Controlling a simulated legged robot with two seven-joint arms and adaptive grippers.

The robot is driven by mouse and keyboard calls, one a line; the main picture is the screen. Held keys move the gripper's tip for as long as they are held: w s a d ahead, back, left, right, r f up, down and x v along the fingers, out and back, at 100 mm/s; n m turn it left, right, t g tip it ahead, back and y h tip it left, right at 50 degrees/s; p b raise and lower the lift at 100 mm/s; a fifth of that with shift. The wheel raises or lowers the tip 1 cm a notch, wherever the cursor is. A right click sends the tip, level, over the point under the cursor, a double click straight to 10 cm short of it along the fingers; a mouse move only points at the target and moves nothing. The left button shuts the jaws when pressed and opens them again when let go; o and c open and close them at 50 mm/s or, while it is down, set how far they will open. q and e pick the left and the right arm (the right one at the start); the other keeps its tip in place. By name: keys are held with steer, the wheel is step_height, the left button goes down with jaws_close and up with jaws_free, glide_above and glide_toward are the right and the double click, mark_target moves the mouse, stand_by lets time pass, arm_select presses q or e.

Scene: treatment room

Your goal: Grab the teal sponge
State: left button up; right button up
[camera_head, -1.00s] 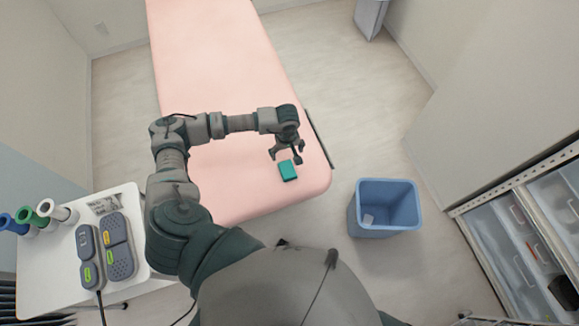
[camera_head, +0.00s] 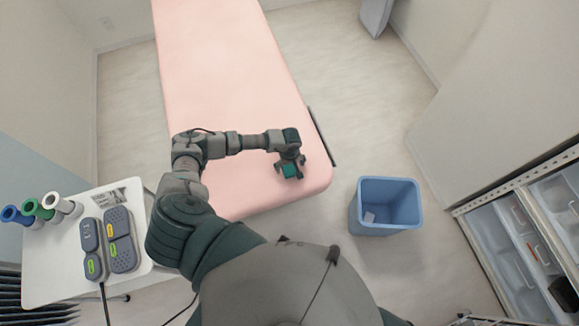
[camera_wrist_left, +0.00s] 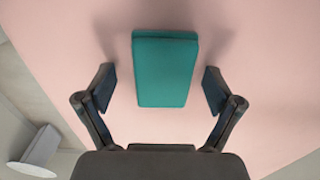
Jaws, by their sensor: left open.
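The teal sponge (camera_head: 290,171) lies on the pink bed (camera_head: 225,70) near its front right corner. In the left wrist view the sponge (camera_wrist_left: 164,70) is a teal block between the two fingers, with a gap on each side. My left gripper (camera_head: 290,168) is over the sponge and partly hides it in the head view. In the left wrist view the left gripper (camera_wrist_left: 160,90) is open, its fingertips on either side of the sponge's near part and not touching it. My right gripper is not in view.
A blue bin (camera_head: 386,207) stands on the floor right of the bed. A white side table (camera_head: 55,262) at the left holds grey devices (camera_head: 122,240) and coloured rolls (camera_head: 33,209). Shelving with clear drawers (camera_head: 510,250) stands at the right.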

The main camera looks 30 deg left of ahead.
arm_select(q)
steer(key=c, duration=0.7)
steer(key=shift+a, duration=0.35)
steer(key=c, duration=0.5)
steer(key=shift+c, duration=0.2)
